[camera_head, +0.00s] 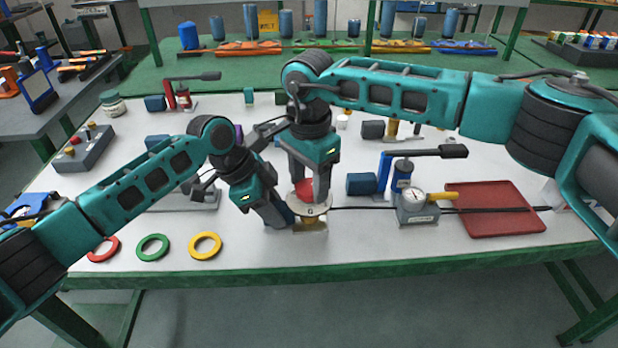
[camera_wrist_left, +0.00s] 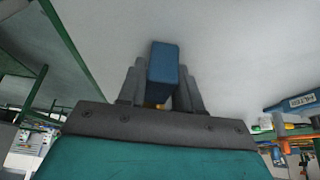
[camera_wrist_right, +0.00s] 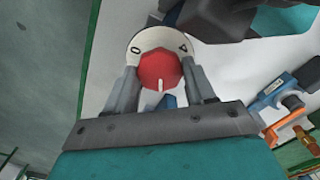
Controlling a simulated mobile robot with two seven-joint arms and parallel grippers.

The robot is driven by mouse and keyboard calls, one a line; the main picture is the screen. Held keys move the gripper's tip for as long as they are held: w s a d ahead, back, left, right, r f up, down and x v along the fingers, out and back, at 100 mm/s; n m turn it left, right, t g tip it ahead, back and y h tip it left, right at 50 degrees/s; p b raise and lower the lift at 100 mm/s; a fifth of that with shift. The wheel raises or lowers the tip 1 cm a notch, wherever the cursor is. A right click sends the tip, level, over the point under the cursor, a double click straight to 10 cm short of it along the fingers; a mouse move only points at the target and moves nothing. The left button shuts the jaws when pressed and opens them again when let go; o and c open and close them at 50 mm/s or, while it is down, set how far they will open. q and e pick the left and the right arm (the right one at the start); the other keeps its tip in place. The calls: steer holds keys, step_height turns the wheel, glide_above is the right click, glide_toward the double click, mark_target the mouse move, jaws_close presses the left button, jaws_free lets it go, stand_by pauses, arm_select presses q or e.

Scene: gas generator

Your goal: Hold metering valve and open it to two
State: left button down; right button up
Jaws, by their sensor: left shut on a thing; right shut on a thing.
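The metering valve has a red faceted knob (camera_head: 305,187) above a pale round dial (camera_head: 313,211) and a brass-coloured base (camera_head: 311,226). My right gripper (camera_head: 309,193) comes from above and is shut on the red knob, which also shows in the right wrist view (camera_wrist_right: 160,68). There the dial's 0 and 4 are readable at the top, and the knob's white mark points to the picture's bottom. The rest of the scale is hidden. My left gripper (camera_head: 285,221) comes from the left and is shut on the valve's blue block (camera_wrist_left: 163,65).
A gauge (camera_head: 414,204) on a grey block and a red tray (camera_head: 492,208) are to the right. Red, green and yellow rings (camera_head: 205,245) lie at the front left. The table front right of the valve is clear.

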mark_target(309, 186)
stand_by(0.3)
steer(key=o, duration=0.8)
steer(key=shift+c, duration=0.2)
step_height(309, 186, up, 12)
